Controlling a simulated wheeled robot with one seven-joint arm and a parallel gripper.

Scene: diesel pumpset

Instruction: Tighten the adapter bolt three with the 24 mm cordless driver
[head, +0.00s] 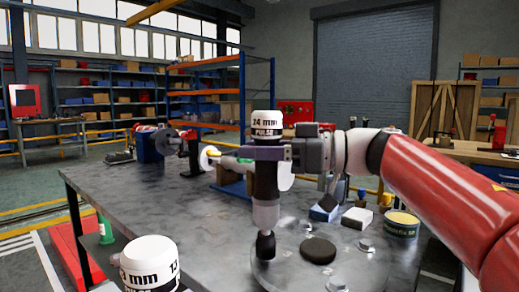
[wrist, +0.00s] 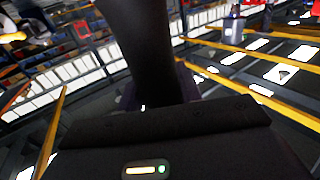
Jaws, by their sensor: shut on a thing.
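My gripper (head: 272,153) is shut around the dark body of the 24 mm cordless driver (head: 265,190), which has a white cap marked "24 mm PULSE". The driver is upright, with its black socket end (head: 265,246) pointing down at the left part of a round grey metal plate (head: 290,272). I cannot tell whether the socket touches a bolt. Several bolt heads (head: 366,246) show on the plate; no number is readable, so I cannot tell which is adapter bolt three. In the wrist view the dark driver body (wrist: 143,50) fills the upper middle; its tip is hidden.
A second driver marked "13 mm" (head: 149,264) stands at the front left. A black round disc (head: 318,250) lies on the plate. A tin (head: 401,223) and small blocks (head: 357,218) stand at right under my arm. The grey table (head: 160,200) is clear at left.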

